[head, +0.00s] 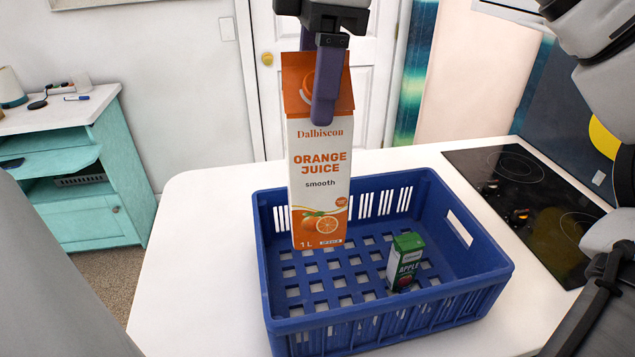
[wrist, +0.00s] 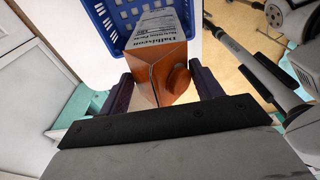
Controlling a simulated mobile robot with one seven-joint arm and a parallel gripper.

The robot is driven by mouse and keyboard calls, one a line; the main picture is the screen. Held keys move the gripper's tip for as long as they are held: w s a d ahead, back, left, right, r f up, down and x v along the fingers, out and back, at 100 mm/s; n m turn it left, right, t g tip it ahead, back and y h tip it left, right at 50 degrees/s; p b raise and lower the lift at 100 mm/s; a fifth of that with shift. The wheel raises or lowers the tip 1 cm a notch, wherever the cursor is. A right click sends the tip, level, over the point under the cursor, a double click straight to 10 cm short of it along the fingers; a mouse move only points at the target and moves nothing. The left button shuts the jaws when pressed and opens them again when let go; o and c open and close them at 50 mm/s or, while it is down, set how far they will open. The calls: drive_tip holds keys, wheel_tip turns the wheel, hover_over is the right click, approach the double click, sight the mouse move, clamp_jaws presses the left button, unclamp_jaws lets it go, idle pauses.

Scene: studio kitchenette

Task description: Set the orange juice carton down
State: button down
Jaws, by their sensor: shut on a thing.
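The orange juice carton (head: 319,190) is white with an orange top and hangs upright in my gripper (head: 325,95). My gripper is shut on the carton's upper part from above. In the head view, the carton's lower end shows in front of the left part of the blue crate (head: 480,285); whether its base touches the crate floor I cannot tell. In the wrist view, the carton's orange top (wrist: 160,75) sits between the two fingers (wrist: 163,92), with the crate (wrist: 105,30) beyond it.
A small green apple juice box (head: 405,262) stands on the crate floor, right of the carton. The crate is on a white counter (head: 195,240). A black cooktop (head: 545,200) lies to the right. A teal cabinet (head: 95,215) stands at the left.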

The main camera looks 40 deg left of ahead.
sight(316, 190)
wheel_tip(316, 190, down, 14)
drive_tip(key=b, duration=0.7)
drive_tip(key=shift+f+p, duration=0.65)
drive_tip(key=shift+f, duration=2.25)
drive_tip(key=shift+c, duration=1.4)
unclamp_jaws()
drive_tip(key=shift+f+b, duration=0.15)
drive_tip(key=shift+b, duration=0.25)
